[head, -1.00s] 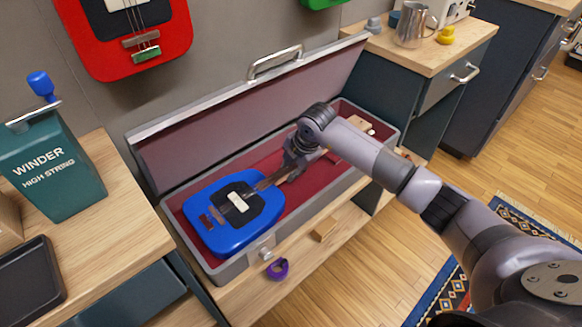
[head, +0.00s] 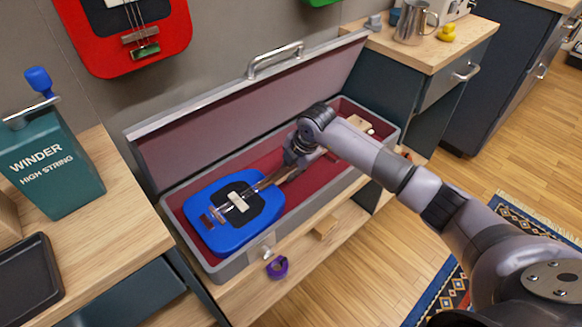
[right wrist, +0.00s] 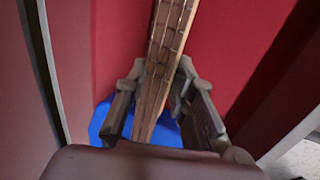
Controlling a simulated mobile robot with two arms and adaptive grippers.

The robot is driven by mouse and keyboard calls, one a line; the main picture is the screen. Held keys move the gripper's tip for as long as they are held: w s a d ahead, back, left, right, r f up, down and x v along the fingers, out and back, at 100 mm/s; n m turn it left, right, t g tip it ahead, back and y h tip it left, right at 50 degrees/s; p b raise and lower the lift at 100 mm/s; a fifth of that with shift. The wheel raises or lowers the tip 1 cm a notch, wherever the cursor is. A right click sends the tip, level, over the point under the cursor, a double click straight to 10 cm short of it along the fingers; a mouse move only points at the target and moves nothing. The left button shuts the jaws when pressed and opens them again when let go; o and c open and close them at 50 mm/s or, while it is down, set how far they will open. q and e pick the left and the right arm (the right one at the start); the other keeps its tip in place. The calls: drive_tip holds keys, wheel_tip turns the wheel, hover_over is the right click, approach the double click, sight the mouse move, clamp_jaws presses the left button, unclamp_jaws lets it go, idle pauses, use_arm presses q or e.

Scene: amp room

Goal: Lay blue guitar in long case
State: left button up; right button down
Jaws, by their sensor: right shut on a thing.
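The blue guitar (head: 252,232) lies inside the long case (head: 185,262), its body at the left end and its neck pointing right along the red lining. The case is grey outside, with its lid (head: 232,108) standing open at the back. My right gripper (head: 291,172) is down in the case, shut on the guitar's neck. In the right wrist view the neck (right wrist: 165,55) runs between the two fingers (right wrist: 158,110), with part of the blue body (right wrist: 103,122) below. The headstock end is partly hidden by my arm. My left gripper is not in view.
A purple ring (head: 277,267) and a small wooden block (head: 326,228) lie on the shelf in front. A teal winder box (head: 50,165) stands on the left counter. A red guitar (head: 130,40) hangs on the wall.

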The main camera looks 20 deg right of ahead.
drive_tip(key=shift+w+r, duration=0.15)
drive_tip(key=shift+r, duration=0.1)
drive_tip(key=c, duration=1.4)
unclamp_jaws()
drive_tip(key=shift+o, duration=0.6)
drive_tip(key=shift+f, duration=0.1)
drive_tip(key=shift+s+f, duration=0.25)
drive_tip(key=shift+s, duration=0.05)
drive_tip(key=shift+d+r, duration=0.1)
drive_tip(key=shift+r, duration=0.35)
drive_tip(key=v, duration=1.1)
drive_tip(key=shift+r, duration=0.3)
drive_tip(key=shift+s+f, duration=0.1)
drive_tip(key=shift+s, duration=0.05)
